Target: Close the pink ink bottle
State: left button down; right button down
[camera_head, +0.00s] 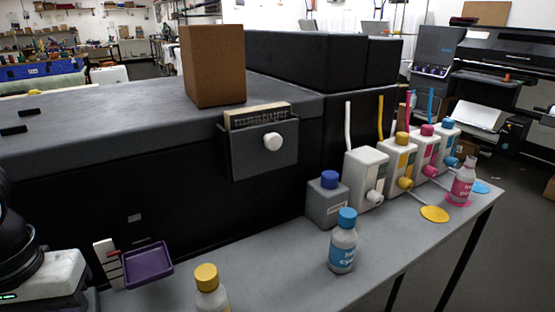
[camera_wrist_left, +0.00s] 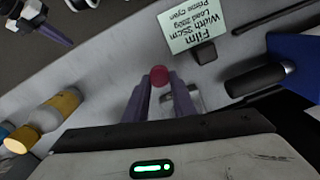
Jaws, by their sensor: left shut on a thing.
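The pink ink bottle (camera_head: 463,184) stands upright at the far right of the table, its neck bare with no cap on it. My left gripper (camera_wrist_left: 165,82) is shut on a small pink cap (camera_wrist_left: 159,75) in the wrist view. In the head view only the body of my left gripper shows, at the lower left, far from the pink bottle; its fingertips and the cap cannot be made out there. My right gripper (camera_wrist_left: 48,28) appears as a dark shape with purple fingers at the top left of the wrist view, too partial to read its opening.
A yellow-capped bottle (camera_head: 207,292) and a cyan bottle (camera_head: 342,248) stand at the table's front. Ink tanks (camera_head: 366,178) line the back beside a grey blue-capped container (camera_head: 327,202). A purple tray (camera_head: 148,264) and a printed note (camera_wrist_left: 194,25) are nearby. A yellow disc (camera_head: 435,214) lies flat.

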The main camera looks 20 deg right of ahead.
aim_at(465, 178)
jog(key=z, duration=0.45)
jog(key=k, duration=0.6)
jog(key=z, duration=1.3)
jog(key=i, duration=1.1)
jog(key=u, duration=0.5)
